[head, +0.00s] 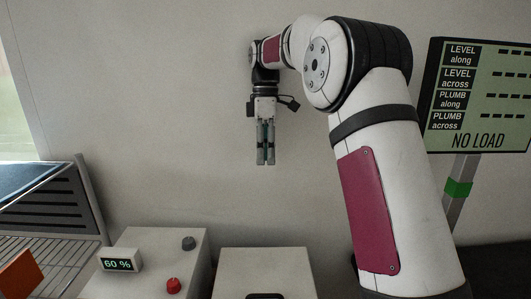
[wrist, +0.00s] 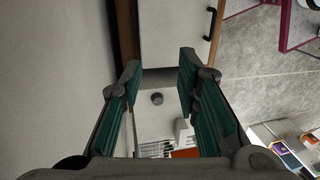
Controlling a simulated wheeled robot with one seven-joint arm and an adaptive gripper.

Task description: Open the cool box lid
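A pale grey box (head: 262,262) stands at the bottom middle of the head view, its near part cut off by the picture edge. I take it to be the cool box. A dark handle or recess (head: 265,296) shows at its near edge. Its lid looks shut. In the wrist view it seems to be the white panel (wrist: 170,35) at the top, with a black handle (wrist: 210,23) along its right edge. My gripper (head: 265,163) hangs pointing down, above and behind the box, touching nothing. The wrist view shows its fingers (wrist: 159,68) apart and empty.
Left of the box stands a pale unit (head: 150,262) with a 60 % display, a red knob (head: 173,285) and a grey knob (head: 189,243). A wire rack (head: 55,260) and an orange piece (head: 20,276) are further left. A NO LOAD sign (head: 478,95) stands right.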

